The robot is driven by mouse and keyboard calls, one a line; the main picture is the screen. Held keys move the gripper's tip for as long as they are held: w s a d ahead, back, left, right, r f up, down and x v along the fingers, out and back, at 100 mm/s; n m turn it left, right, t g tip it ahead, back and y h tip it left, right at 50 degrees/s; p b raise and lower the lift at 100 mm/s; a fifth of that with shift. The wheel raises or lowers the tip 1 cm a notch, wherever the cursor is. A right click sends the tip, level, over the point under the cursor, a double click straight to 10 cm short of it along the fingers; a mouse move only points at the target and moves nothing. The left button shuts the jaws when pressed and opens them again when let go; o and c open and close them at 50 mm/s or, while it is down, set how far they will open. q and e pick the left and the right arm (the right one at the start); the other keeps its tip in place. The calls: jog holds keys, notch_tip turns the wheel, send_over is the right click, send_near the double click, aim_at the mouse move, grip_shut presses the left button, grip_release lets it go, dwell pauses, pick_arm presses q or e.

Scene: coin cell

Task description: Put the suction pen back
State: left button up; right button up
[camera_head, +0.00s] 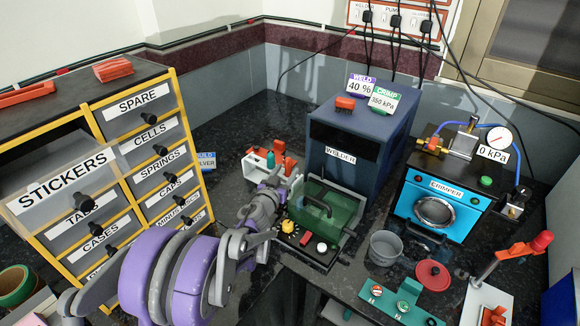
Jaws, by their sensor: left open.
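My left gripper (272,198) is open at mid-counter, just left of the green clear-walled box (338,205). Its fingertips are small and partly overlap the things behind them. A small teal-topped piece (270,159) stands upright behind the gripper, by a white holder (252,167) with red parts (286,158). I cannot tell for sure whether this piece is the suction pen. My right gripper is not in view.
A drawer cabinet (157,74) stands left of my arm. The welder (340,157) and blue crimper (438,205) stand behind. A grey cup (385,248), red lid (432,275), green tray (403,301) and red-handled tool (541,241) occupy the right side.

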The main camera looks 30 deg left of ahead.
pick_arm(q)
jog(key=s+d+r+n+g+y, duration=0.1)
jog(key=s+d+r+y, duration=0.15)
jog(key=s, duration=0.75)
jog(key=s+d+f+m+g+h, duration=0.1)
jog(key=s+d+f+g+h, duration=0.1)
jog(key=s+d+f+g, duration=0.3)
jog(key=s+d+f+m+g+h, duration=0.2)
jog(key=s+d+f+g, duration=0.3)
jog(key=s+d, duration=0.8)
jog(key=s+h, duration=0.1)
jog(key=s, duration=0.6)
jog(key=shift+s+g+h, duration=0.3)
jog(key=shift+s+h, duration=0.05)
jog(key=shift+c, duration=0.5)
